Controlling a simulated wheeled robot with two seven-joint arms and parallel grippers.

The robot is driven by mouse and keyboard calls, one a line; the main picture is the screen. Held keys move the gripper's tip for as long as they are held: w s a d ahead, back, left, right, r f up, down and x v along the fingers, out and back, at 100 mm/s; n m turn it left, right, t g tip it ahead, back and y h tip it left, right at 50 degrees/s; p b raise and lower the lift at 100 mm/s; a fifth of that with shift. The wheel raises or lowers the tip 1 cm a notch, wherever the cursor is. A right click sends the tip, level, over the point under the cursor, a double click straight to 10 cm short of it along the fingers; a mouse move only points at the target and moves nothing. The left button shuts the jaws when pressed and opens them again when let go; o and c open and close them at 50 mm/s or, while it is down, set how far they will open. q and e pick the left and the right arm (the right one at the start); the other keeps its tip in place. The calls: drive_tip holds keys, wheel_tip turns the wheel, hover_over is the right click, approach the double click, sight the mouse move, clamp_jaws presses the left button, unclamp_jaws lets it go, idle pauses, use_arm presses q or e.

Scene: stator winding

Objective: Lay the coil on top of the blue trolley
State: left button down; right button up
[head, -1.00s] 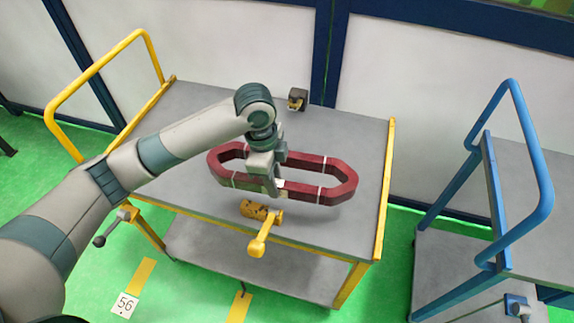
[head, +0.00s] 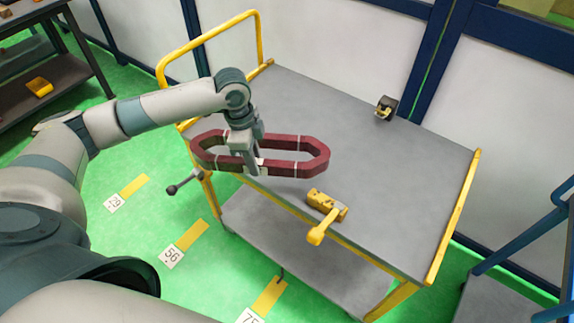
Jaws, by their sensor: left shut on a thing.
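The coil (head: 308,147) is a dark red elongated ring with pale bands. My left gripper (head: 249,168) is shut on the coil's near long side and holds it level. The coil appears raised over the left front part of the yellow trolley's grey top (head: 330,110); the exact height is hard to tell. The blue trolley (head: 510,238) shows only in part at the right edge, with a blue rail and a grey lower shelf; most of it is out of frame. My right gripper is not in view.
A yellow tool (head: 327,205) lies at the yellow trolley's front edge. A small black and yellow object (head: 386,107) sits at its back. A yellow push handle (head: 210,40) rises at its left.

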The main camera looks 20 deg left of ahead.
sight(237, 163)
use_arm(q)
drive_tip(key=s+a+n, duration=0.1)
drive_tip(key=a, duration=0.1)
drive_tip(key=s+a+n, duration=0.1)
drive_tip(key=n, duration=0.1)
drive_tip(key=shift+s+a+f+n, duration=0.1)
drive_tip(key=shift+s+a+n, duration=0.2)
drive_tip(key=shift+s+a, duration=0.05)
drive_tip(key=s+d+f+n, duration=0.1)
drive_tip(key=s+d+n, duration=0.3)
drive_tip(key=d, duration=0.3)
drive_tip(key=s+d+f+n+t+y, duration=0.1)
drive_tip(key=s+d+n, duration=0.3)
drive_tip(key=d+n, duration=0.2)
drive_tip(key=shift+d+f+n+b, duration=0.3)
drive_tip(key=shift+d+f, duration=0.05)
drive_tip(key=shift+d, duration=0.7)
drive_tip(key=shift+s, duration=0.1)
